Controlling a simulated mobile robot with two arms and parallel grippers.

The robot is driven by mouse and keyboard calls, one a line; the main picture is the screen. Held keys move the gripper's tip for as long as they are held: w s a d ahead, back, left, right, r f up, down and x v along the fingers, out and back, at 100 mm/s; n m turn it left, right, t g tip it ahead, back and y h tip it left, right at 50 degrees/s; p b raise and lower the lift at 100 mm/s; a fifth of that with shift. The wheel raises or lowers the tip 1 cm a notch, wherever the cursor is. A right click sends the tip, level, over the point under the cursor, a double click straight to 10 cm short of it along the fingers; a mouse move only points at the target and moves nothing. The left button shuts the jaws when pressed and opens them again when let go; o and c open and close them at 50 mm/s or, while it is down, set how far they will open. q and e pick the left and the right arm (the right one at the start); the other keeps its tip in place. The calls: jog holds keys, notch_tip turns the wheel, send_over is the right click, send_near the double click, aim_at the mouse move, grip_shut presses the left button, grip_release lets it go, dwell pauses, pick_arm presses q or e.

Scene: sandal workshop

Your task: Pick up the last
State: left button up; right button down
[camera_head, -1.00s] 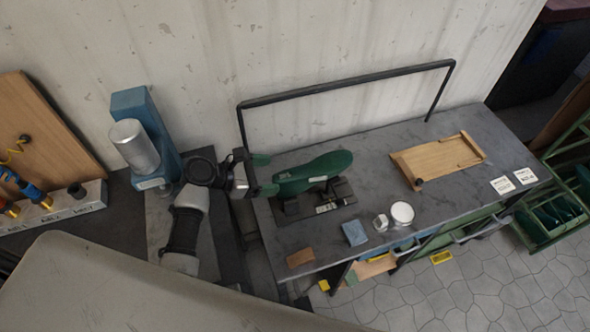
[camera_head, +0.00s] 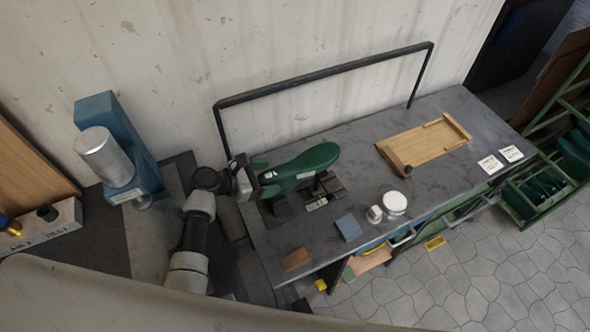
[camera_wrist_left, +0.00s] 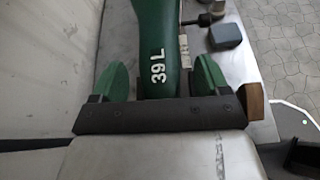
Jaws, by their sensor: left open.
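A green shoe last (camera_head: 305,166) marked "39 L" rests on a dark stand (camera_head: 322,200) at the left end of the workbench. Its toe points right and away from my arm. My left gripper (camera_head: 263,178) is open at the heel end, with a green fingertip on each side. In the left wrist view the last (camera_wrist_left: 157,45) runs between the spread fingers (camera_wrist_left: 158,80), with visible gaps on both sides. The heel's near end is hidden behind the dark gripper bar. My right gripper is not in view.
The grey workbench (camera_head: 365,170) carries a wooden board (camera_head: 425,147), a blue-grey block (camera_head: 348,228), a white round container (camera_head: 394,203) and a brown block (camera_head: 296,260). A black rail (camera_head: 325,75) stands along the back. A blue machine (camera_head: 125,135) is at left.

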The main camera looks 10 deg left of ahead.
pick_arm(q)
jog(key=shift+x, duration=0.8)
jog(key=shift+a+r, duration=0.1)
jog(key=shift+a, duration=0.05)
jog(key=c, duration=1)
